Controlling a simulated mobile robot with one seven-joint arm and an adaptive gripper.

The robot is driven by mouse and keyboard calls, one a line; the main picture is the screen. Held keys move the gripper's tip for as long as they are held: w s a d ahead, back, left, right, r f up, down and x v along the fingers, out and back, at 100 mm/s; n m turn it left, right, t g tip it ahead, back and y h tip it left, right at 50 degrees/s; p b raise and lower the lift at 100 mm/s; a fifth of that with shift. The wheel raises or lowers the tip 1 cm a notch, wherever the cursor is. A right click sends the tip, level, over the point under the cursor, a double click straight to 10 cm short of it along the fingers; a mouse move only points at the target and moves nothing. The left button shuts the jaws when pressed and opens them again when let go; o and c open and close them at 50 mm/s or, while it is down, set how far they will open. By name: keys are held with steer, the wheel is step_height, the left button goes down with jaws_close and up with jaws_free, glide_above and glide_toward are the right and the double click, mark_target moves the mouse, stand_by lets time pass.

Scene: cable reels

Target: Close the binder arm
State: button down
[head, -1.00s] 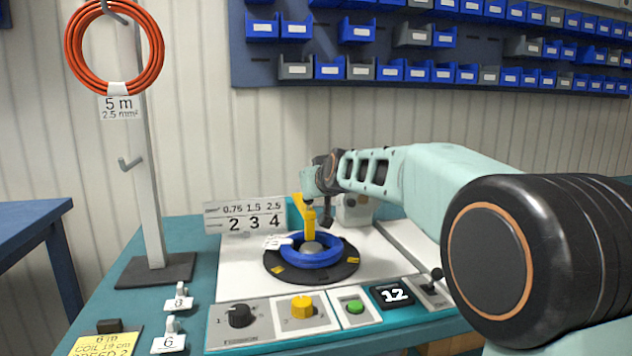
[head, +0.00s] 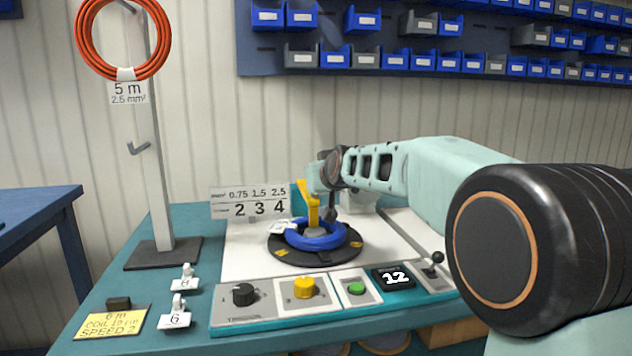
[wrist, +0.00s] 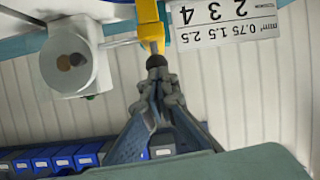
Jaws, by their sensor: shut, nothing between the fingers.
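The yellow binder arm (head: 312,208) stands over the blue cable coil (head: 316,236), its lower end reaching down to the coil on the black turntable (head: 285,254). In the wrist view the yellow arm (wrist: 150,22) comes in from the top edge. My gripper (wrist: 156,64) is shut and empty, with its fingertips right at the end of the yellow arm; I cannot tell whether they touch. In the head view my gripper (head: 331,213) is small and dark, just right of the yellow arm and above the coil.
A white box (wrist: 75,58) stands beside the yellow arm. A number plate (head: 250,203) stands behind the turntable.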

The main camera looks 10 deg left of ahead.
steer(key=s+d, duration=0.3)
steer(key=s, duration=0.5)
steer(key=shift+s+d+f, duration=0.25)
steer(key=shift+s+f, duration=0.1)
